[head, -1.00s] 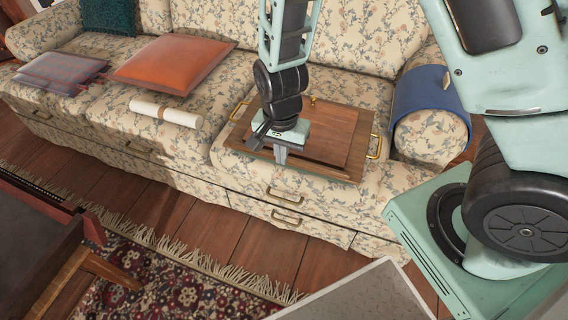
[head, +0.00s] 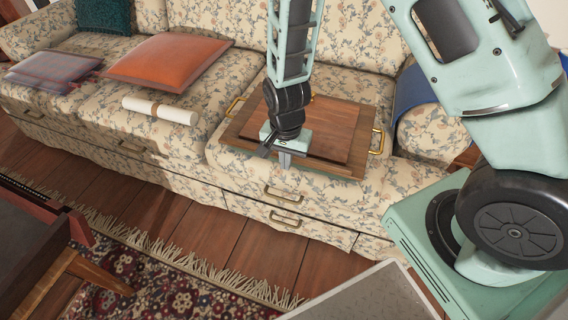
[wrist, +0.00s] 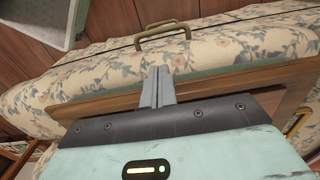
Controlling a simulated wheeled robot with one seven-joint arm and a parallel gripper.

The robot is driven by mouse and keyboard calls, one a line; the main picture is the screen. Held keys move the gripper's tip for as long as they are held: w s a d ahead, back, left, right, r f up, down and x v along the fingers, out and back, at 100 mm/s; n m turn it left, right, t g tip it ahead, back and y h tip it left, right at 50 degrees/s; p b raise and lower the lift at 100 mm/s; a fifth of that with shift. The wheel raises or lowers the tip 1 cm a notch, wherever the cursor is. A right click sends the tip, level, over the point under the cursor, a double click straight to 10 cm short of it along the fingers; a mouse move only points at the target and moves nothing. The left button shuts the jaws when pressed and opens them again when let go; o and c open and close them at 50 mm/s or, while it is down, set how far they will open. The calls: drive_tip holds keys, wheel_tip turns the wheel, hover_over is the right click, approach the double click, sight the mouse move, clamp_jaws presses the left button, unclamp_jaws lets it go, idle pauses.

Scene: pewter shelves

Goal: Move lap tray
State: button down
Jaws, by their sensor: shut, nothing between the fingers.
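The lap tray (head: 340,136) is a wooden tray with brass handles at its left and right ends. It lies on the right seat of the floral sofa. My gripper (head: 284,163) is shut and empty, pointing down at the tray's front edge, left of its middle. In the wrist view my gripper's fingers (wrist: 158,88) are pressed together, overlapping the wooden front rim of the tray (wrist: 108,104). I cannot tell whether they touch it. My arm hides part of the tray's middle.
The sofa (head: 240,183) has drawers with brass pulls (head: 286,218) below the seats. A rolled paper (head: 160,110), an orange cushion (head: 168,62) and a plaid cushion (head: 52,70) lie to the left. A blue cloth (head: 414,86) hangs over the right armrest. A wooden chair (head: 40,240) stands front left.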

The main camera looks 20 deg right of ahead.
drive_tip(key=w+d+p, duration=0.4)
drive_tip(key=w+d, duration=0.5)
drive_tip(key=shift+w+d, duration=0.25)
drive_tip(key=shift+s+a, duration=0.1)
